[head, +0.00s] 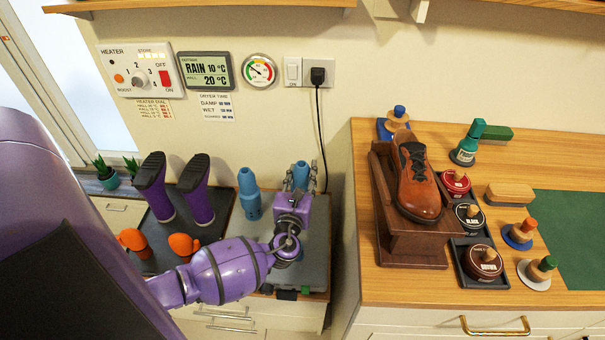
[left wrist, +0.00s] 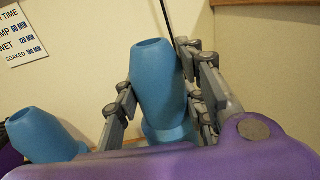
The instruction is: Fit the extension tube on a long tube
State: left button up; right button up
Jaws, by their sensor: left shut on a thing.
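My left gripper (head: 299,183) is shut on a blue tube (head: 301,173), with the tube's open top showing above the fingers. In the left wrist view the held tube (left wrist: 156,72) stands nearly upright between the grey fingers, and its lower end is hidden by my gripper. A second blue tube (head: 248,188) stands apart to the left on the grey dryer unit; its top also shows in the left wrist view (left wrist: 42,136). I cannot tell which tube is the extension. My right gripper is not in view.
Purple boots (head: 198,203) and orange shoes (head: 184,244) are on a dark mat at the left. A wooden counter (head: 400,285) at the right holds a brown shoe (head: 418,190) on a stand and several polish tins. A black cord (head: 318,120) hangs behind the gripper.

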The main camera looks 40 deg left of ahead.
aim_at(302, 183)
pick_arm(q)
jog(key=shift+f+b, duration=1.35)
jog(key=shift+f, duration=0.5)
jog(key=o, duration=1.2)
jog(key=shift+o, duration=0.2)
jog(key=v, duration=1.2)
